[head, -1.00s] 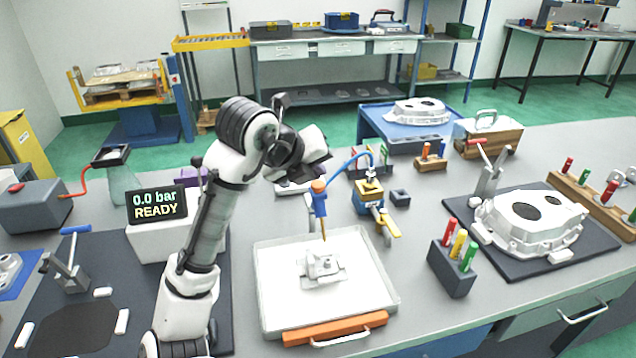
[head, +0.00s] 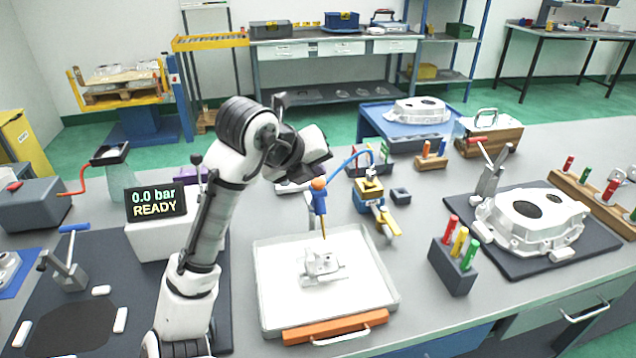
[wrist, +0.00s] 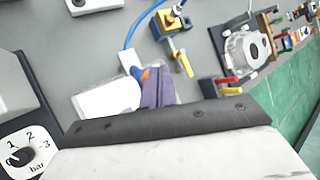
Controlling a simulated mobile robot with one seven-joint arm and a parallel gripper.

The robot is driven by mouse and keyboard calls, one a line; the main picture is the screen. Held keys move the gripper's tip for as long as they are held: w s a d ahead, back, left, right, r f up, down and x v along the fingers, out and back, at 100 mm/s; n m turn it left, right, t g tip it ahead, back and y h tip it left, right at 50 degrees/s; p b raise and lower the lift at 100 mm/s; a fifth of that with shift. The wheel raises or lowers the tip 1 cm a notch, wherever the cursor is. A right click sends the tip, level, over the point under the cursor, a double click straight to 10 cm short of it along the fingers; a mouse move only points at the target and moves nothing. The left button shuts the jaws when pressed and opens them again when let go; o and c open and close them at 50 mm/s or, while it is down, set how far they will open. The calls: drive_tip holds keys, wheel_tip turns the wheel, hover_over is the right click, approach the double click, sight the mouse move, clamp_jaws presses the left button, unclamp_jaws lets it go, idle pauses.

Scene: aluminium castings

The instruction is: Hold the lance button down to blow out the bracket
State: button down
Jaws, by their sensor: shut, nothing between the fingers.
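The blue lance (head: 319,203) with its orange button (head: 318,184) stands upright over the white tray (head: 375,297), its thin nozzle pointing down. The grey bracket (head: 322,266) lies in the tray below the nozzle. My gripper (wrist: 156,88) shows in the wrist view as purple-grey fingers, shut and empty, close beside the orange and blue lance top (wrist: 137,74). I cannot tell whether they touch. In the head view my wrist is just above the button and the fingertips are hard to make out. The display (head: 157,204) reads 0.0 bar READY.
A blue hose runs from the lance to a blue and yellow valve block (head: 369,195). A pen block (head: 453,265) and a large casting (head: 530,220) on a dark mat stand to the right. A toggle clamp (head: 65,262) is at left.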

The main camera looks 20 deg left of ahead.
sight(315, 184)
drive_tip(key=shift+f+b, duration=0.6)
drive_tip(key=shift+f, duration=0.15)
idle(0.7)
drive_tip(key=shift+r, duration=0.15)
idle(1.6)
drive_tip(key=shift+r+p, duration=0.65)
drive_tip(key=shift+r, duration=0.25)
drive_tip(key=shift+r, duration=0.1)
drive_tip(key=shift+r+p, duration=1.65)
drive_tip(key=shift+r, duration=0.8)
